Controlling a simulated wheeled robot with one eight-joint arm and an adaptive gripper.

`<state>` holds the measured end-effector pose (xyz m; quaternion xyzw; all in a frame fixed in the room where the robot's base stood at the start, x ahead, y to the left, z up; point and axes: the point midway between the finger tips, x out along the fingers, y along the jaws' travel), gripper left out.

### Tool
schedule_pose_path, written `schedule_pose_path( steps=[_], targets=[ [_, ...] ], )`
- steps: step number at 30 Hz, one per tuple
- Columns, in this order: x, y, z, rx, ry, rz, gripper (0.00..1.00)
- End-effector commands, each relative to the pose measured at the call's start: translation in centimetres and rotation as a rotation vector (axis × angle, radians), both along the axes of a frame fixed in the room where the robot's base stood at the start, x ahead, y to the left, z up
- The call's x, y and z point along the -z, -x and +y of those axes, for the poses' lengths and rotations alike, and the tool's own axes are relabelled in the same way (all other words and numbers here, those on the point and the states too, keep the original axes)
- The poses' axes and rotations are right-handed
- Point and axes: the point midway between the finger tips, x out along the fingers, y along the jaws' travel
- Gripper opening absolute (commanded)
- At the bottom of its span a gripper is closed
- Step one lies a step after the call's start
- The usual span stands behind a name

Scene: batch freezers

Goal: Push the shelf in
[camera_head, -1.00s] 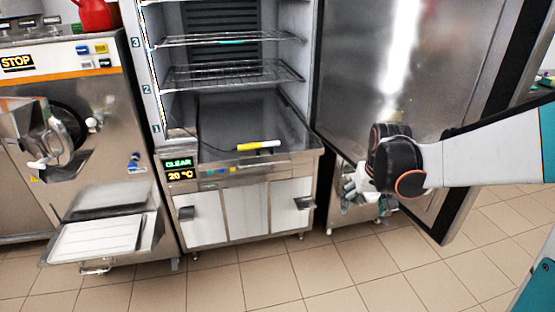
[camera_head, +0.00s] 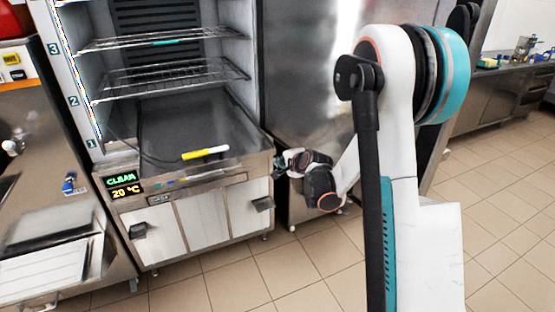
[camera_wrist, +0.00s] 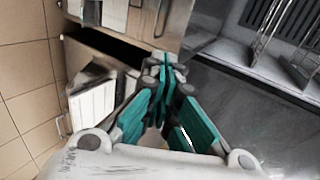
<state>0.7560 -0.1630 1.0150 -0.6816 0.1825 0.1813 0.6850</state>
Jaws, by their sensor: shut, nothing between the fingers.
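The open freezer cabinet holds an upper wire shelf (camera_head: 165,38) near mark 3 and a lower wire shelf (camera_head: 175,78) near mark 2. The lower one's front edge reaches close to the cabinet opening; I cannot tell exactly how far either sticks out. My gripper (camera_head: 284,161) is at the front right corner of the cabinet, below and right of both shelves, apart from them. In the wrist view my gripper (camera_wrist: 164,62) is shut and empty, and wire shelf bars (camera_wrist: 268,32) show at the right.
The open steel door (camera_head: 310,85) stands right of the cabinet, behind my arm. A yellow and white probe (camera_head: 205,153) lies on the cabinet's front ledge. A batch machine (camera_head: 40,190) stands at the left. Tiled floor (camera_head: 270,270) in front is clear.

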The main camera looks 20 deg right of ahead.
Motion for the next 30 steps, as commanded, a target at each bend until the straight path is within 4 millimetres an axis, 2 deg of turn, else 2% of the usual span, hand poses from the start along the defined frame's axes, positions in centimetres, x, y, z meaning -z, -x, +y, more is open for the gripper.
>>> schedule_pose_path(
  steps=[12,18,24,30],
  targets=[
    [4.3,-7.0,0.1,-0.004,0.005,0.002,0.00],
    [4.5,-9.8,0.0,-0.003,0.004,0.003,0.00],
    [4.3,-11.1,0.0,-0.002,0.005,0.003,0.00],
    [4.2,-11.3,0.0,-0.002,0.005,0.003,0.00]
  ],
)
